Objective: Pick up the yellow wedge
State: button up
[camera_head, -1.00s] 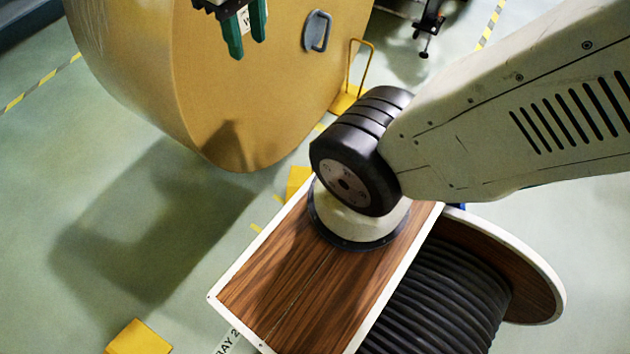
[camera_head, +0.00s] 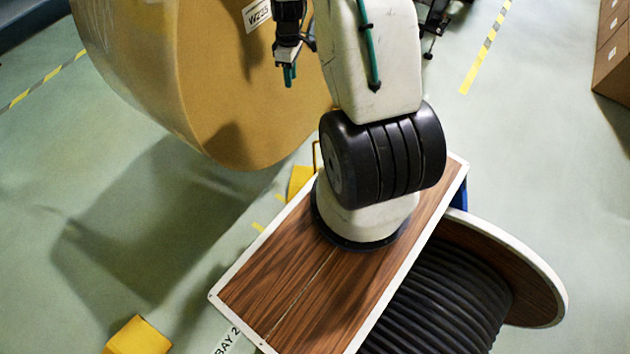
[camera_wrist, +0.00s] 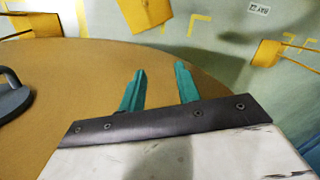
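Several yellow wedges show. In the head view one (camera_head: 138,337) lies on the floor at the lower left, and another (camera_head: 299,182) shows partly between the roll and my wooden-topped base. In the wrist view one yellow wedge (camera_wrist: 145,13) is at the top middle, one with a handle (camera_wrist: 266,53) at the right, and one with a handle (camera_wrist: 38,25) at the upper left. I cannot tell which is meant. My gripper (camera_head: 289,76) is in front of the roll's face. In the wrist view its green fingers (camera_wrist: 160,88) are apart with nothing between them.
The large kraft roll (camera_head: 225,90) fills the upper left and lies close under my gripper in the wrist view. A grey handle (camera_wrist: 12,98) is on its face. A cable drum (camera_head: 440,300) stands at the lower right. Cartons (camera_head: 612,55) are at the right edge.

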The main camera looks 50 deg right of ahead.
jog(key=shift+n+g+y, duration=0.3)
jog(key=shift+n, duration=0.4)
jog(key=s+d+f, duration=0.1)
jog(key=s+f, duration=0.2)
jog(key=f, duration=0.6)
jog(key=s+d+f, duration=0.1)
jog(key=s+f, duration=0.2)
jog(key=f, duration=0.7)
jog(key=s+d+f, duration=0.1)
jog(key=s+f, duration=0.3)
jog(key=f, duration=0.6)
jog(key=shift+d+f, duration=0.2)
jog(key=shift+f, duration=0.05)
grip_shut()
